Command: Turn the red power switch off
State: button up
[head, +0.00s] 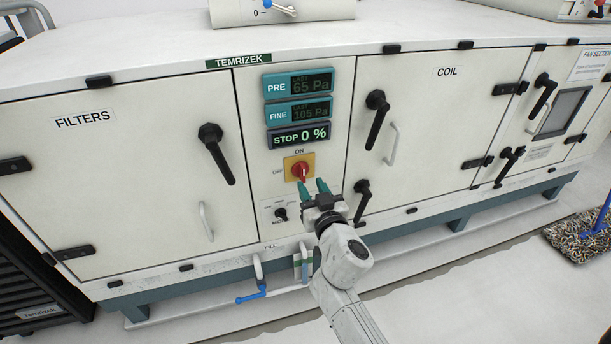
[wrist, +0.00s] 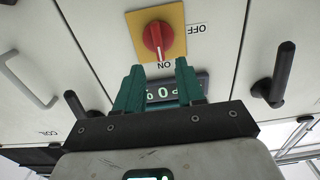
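The red power switch (head: 300,171) is a round knob on a yellow plate, below the display column of the white cabinet. ON is printed above it and OFF to its left. In the wrist view, which is upside down, the switch (wrist: 155,38) shows its grip bar roughly in line with the ON label. My gripper (head: 313,184) is just below and to the right of the switch in the head view, apart from it. In the wrist view its two green fingers (wrist: 159,68) are spread with an empty gap, and the knob shows beyond their tips.
A display reading STOP 0 % (head: 299,136) is above the switch. A small black knob (head: 281,214) is below it. Black door handles stand out on both sides, at the FILTERS door (head: 216,153) and the COIL door (head: 376,119). A blue-handled valve (head: 252,294) is low in front.

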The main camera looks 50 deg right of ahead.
aim_at(304, 172)
jog(key=shift+x, duration=2.75)
grip_shut()
